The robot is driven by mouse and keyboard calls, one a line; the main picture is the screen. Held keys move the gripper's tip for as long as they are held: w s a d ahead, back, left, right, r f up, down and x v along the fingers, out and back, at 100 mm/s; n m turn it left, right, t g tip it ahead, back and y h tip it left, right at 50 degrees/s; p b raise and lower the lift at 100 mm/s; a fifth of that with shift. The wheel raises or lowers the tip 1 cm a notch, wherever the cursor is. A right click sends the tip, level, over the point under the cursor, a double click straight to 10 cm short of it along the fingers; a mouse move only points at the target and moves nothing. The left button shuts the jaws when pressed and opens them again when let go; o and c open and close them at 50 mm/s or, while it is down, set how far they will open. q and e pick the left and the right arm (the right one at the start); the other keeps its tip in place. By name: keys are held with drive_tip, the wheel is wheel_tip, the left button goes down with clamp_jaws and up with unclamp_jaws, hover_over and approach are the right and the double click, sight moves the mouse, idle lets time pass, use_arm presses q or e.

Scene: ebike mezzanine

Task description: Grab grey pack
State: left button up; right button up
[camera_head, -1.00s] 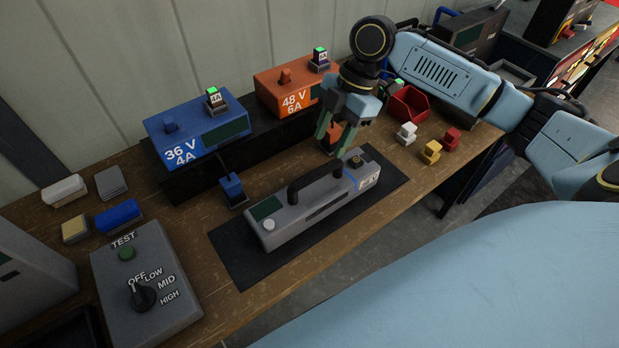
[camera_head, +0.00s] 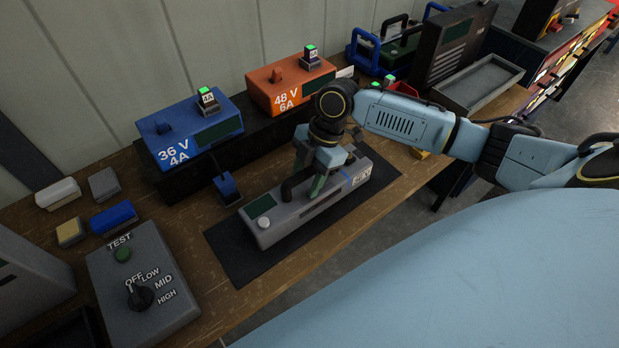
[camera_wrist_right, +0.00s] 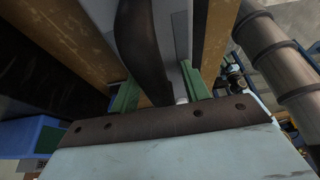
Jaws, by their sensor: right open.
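The grey pack (camera_head: 268,228) lies on a black mat (camera_head: 236,262) on the wooden bench, with a dark carry handle (camera_head: 288,190) along its top. My right gripper (camera_head: 308,187) is over the pack from above, its green fingers down at the handle. In the right wrist view the handle (camera_wrist_right: 142,45) runs between the two open green fingers, and the grey pack (camera_wrist_right: 178,28) is behind it. Whether the fingers touch the handle cannot be told. My arm hides part of the pack's far end. My left gripper does not show.
A blue 36 V charger (camera_head: 192,135) and an orange 48 V charger (camera_head: 290,87) stand behind the pack. A blue connector (camera_head: 227,188) stands close to its left. A grey test box (camera_head: 140,290) and small blocks are at left. A grey tray (camera_head: 478,82) is at back right.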

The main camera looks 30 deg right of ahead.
idle(0.4)
drive_tip(key=shift+f, duration=0.1)
clamp_jaws()
idle(1.1)
drive_tip(key=shift+w+r, duration=0.2)
drive_tip(key=shift+r, duration=0.05)
